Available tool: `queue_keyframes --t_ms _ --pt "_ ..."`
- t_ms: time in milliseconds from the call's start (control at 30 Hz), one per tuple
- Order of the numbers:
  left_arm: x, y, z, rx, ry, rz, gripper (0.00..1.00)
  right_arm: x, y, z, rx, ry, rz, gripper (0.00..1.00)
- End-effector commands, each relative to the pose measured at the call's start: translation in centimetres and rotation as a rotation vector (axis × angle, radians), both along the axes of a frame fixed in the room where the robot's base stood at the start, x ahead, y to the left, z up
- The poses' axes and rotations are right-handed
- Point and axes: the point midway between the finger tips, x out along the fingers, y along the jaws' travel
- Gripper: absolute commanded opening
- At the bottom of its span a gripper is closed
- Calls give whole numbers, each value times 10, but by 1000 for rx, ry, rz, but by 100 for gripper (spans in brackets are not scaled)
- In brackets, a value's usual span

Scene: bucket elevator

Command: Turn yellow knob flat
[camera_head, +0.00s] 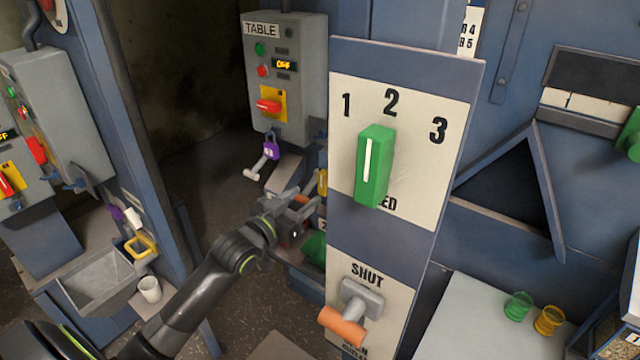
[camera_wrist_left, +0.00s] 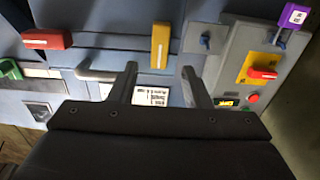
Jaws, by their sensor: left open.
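The yellow knob (camera_wrist_left: 160,45) is a long bar in the left wrist view. It points up and down in that picture, above a small white label. In the head view only a yellow sliver of it (camera_head: 322,183) shows beside the tall 1-2-3 panel, which hides the rest. My left gripper (camera_head: 304,207) is open near it. In the left wrist view its two fingers (camera_wrist_left: 160,82) are spread, with the knob beyond their tips and between their lines. They look apart from it, with nothing between them. My right gripper is in neither view.
The blue panel with a green 1-2-3 knob (camera_head: 374,165) and an orange-tipped SHUT lever (camera_head: 345,318) stands right of my left gripper. The grey TABLE box (camera_head: 287,78) with a purple padlock (camera_head: 271,150) is behind. A red handle (camera_wrist_left: 47,40) and grey handle (camera_wrist_left: 95,76) flank the knob's left.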

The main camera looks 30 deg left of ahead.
Motion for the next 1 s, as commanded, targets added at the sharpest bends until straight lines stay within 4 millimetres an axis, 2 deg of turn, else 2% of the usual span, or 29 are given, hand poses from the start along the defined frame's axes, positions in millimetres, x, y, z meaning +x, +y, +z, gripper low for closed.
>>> queue_keyframes --t_ms 33,200,400,567,833,1000 --pt "12 -2 2 -4 -2 0 44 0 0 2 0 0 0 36" --pt "41 -6 2 -3 -2 0 44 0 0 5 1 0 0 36" --pt "63 -9 1 -2 0 0 44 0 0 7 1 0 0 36" --pt "70 -10 0 0 0 0 44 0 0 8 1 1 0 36" --pt "71 -10 0 0 0 0 44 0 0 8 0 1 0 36" --pt "70 -10 0 0 0 0 23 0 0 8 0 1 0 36"
